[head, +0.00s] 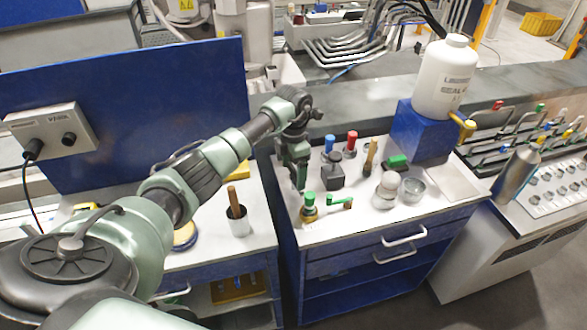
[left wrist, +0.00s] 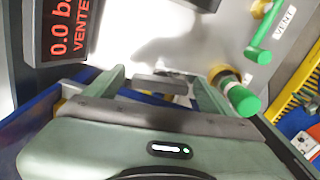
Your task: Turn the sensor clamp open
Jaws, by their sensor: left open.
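My left gripper (head: 299,183) points down over the white top of the blue cabinet, its jaws apart. In the left wrist view its fingers (left wrist: 160,84) stand on either side of a small grey block, which may be part of the sensor clamp (left wrist: 160,85); I cannot tell for sure. No contact is clear. A brass fitting with a green knob (head: 309,203) stands close beside the gripper, and it also shows by the right finger in the left wrist view (left wrist: 240,98). A green lever (head: 340,203) lies right of it, near a VENT label. My right gripper is not in view.
A display (left wrist: 68,30) reads 0.0 and "VENTE", cut off. Blue-topped (head: 329,143) and red-topped (head: 350,143) parts stand behind the gripper. A glass bowl (head: 412,189) and a large white bottle (head: 443,80) on a blue block (head: 420,132) are to the right.

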